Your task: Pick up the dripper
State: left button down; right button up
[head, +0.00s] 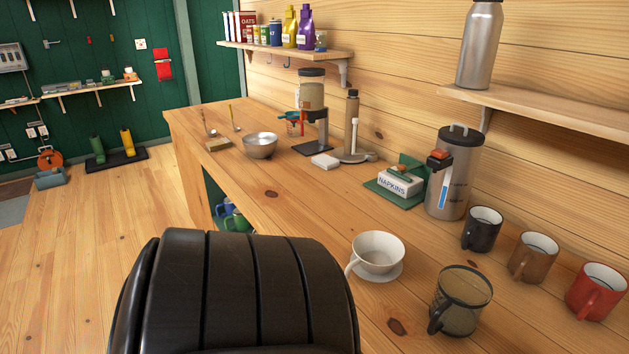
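The white dripper (378,252) stands upright on the wooden counter, in the lower middle of the head view. It is a cone-like cup with a wide round flange at its base and a handle at its left side. Nothing touches it. Neither of my grippers shows in this view. A large black ribbed shape fills the bottom left of the picture and hides part of the counter's front edge and the floor.
A dark translucent mug (461,299) stands right of the dripper. Black (482,230), brown (533,258) and red (597,291) mugs line the wall side. A steel dispenser (449,190) and napkin box (400,184) stand behind. Bare counter (300,205) lies left of the dripper.

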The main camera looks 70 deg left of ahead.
aim_at(376, 257)
jog(key=j+u, duration=0.1)
jog(key=u, duration=1.95)
jog(key=i+j, duration=0.2)
jog(key=j, duration=0.15)
jog(key=i+j+z, duration=0.1)
jog(key=j, duration=0.25)
jog(key=i+j, duration=0.25)
jog(key=i+j+z, duration=0.1)
jog(key=j, duration=0.4)
jog(key=i, duration=0.05)
